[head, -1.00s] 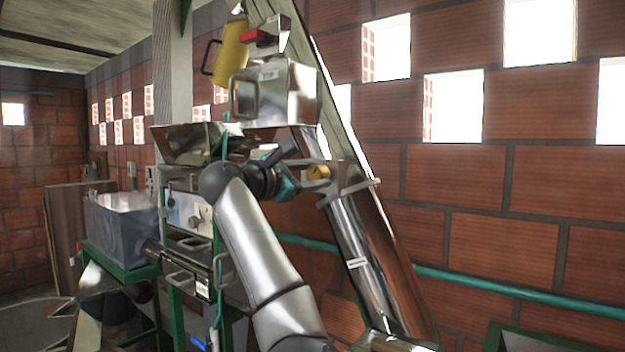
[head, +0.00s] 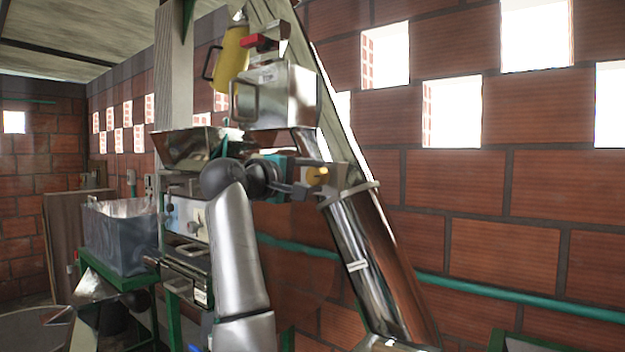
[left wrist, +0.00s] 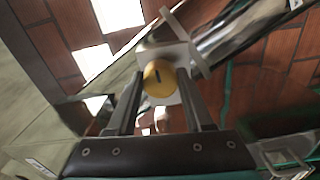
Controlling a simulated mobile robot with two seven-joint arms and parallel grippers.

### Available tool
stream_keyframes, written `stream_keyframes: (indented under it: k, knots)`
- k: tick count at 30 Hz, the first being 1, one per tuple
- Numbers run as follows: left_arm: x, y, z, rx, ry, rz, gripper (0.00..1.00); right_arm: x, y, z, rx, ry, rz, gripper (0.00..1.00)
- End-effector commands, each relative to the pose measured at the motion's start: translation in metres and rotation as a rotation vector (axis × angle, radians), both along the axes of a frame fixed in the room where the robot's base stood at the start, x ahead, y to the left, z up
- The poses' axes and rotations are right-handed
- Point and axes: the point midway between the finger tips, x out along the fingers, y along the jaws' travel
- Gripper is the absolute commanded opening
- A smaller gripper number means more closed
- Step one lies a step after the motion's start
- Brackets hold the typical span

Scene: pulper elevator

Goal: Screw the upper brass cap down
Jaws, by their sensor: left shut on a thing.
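The upper brass cap (head: 317,176) is a round yellow knob on a pale plate at the upper part of the slanted steel elevator tube (head: 370,250). In the left wrist view the brass cap (left wrist: 159,79) shows a dark slot in its face. My left gripper (head: 309,180) reaches it from the left, and its fingers are shut on the cap, one on each side. The left gripper also fills the lower middle of the left wrist view (left wrist: 160,76). The cap's seat behind it is hidden. My right gripper is in neither view.
A steel hopper (head: 190,147) and a grey crate (head: 120,235) are to the left. A green pipe (head: 480,284) runs along the brick wall.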

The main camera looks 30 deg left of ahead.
Motion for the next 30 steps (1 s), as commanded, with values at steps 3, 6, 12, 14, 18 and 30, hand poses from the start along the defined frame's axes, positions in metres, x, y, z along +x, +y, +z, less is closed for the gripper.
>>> stream_keyframes:
  k: [3,6,12,14,18,30]
  knots:
    - [0.0000,0.0004,-0.0016,0.115,-0.005,0.000,0.00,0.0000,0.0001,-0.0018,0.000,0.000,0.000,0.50]
    - [0.0000,0.0004,-0.0018,0.210,-0.012,0.000,0.00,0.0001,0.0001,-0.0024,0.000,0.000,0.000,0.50]
    - [0.0001,0.0002,-0.0018,0.398,-0.026,-0.001,0.00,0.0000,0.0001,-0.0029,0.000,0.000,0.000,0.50]
    - [0.0000,0.0007,-0.0016,0.456,-0.031,0.001,0.00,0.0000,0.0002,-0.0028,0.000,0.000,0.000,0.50]
    - [0.0001,0.0005,-0.0021,0.588,-0.041,0.001,0.00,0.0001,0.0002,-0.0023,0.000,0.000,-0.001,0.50]
    - [0.0001,0.0007,-0.0021,0.967,-0.070,-0.001,0.00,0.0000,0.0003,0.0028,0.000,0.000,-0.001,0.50]
